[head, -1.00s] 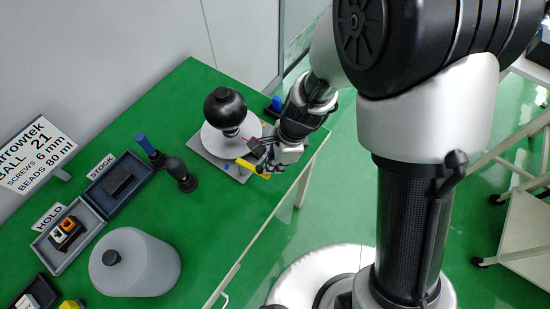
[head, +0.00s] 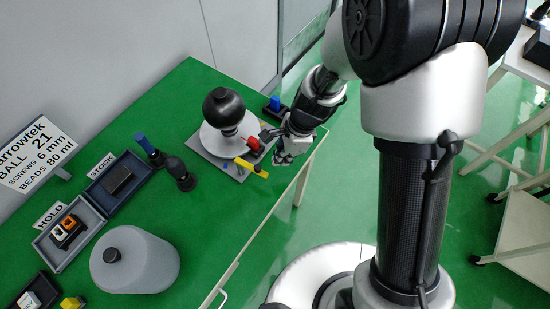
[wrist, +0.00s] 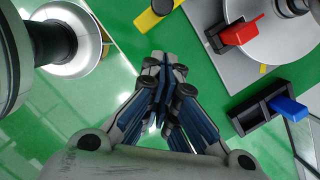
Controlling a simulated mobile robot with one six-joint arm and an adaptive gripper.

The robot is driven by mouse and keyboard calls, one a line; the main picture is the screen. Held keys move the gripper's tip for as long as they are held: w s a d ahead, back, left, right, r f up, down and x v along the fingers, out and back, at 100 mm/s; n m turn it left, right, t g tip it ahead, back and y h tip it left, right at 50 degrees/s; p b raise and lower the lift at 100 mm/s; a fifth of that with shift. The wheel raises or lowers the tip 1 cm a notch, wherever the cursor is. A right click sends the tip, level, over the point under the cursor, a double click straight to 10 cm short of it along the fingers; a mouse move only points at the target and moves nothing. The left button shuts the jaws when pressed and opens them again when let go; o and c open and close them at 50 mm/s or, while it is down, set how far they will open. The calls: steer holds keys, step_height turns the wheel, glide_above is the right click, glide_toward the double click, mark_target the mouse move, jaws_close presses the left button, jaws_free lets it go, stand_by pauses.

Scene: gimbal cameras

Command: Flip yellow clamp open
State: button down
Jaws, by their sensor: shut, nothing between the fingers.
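The yellow clamp (head: 250,167) sits at the front edge of a grey base plate, its yellow lever reaching out toward the table's edge. In the wrist view the yellow lever (wrist: 153,17) shows at the top, cut off by the frame, with a dark round part on it. My gripper (head: 283,158) is just to the right of the lever, over the green table and apart from it. In the wrist view its fingers (wrist: 165,65) are together and empty, below the lever. I cannot tell the clamp's exact angle.
A red clamp (head: 250,144) and a blue clamp (head: 275,103) stand by the disc (head: 215,143) that carries a black ball (head: 224,107). Left are a black-knobbed post (head: 181,174), trays and a large grey cylinder (head: 150,262). The table's front edge is close to my gripper.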

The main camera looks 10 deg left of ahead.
steer(key=p+v, duration=0.4)
steer(key=v, duration=0.6)
steer(key=shift+w+d, duration=0.3)
steer(key=shift+d, duration=0.15)
steer(key=s+d+r+n+t, duration=0.2)
steer(key=d+r+n, duration=0.25)
steer(key=r, duration=0.25)
steer(key=s+d+r+n+t, duration=0.1)
steer(key=s+d+r+n, duration=0.2)
steer(key=d+r, duration=0.35)
steer(key=s+d+r+n+t+h+b, duration=0.1)
steer(key=s+d+r+n+t+h, duration=0.1)
steer(key=s+d+r+n, duration=0.4)
steer(key=s+d, duration=0.1)
steer(key=s, duration=0.2)
steer(key=shift+s+r+t+h, duration=0.3)
steer(key=shift+s+r, duration=0.1)
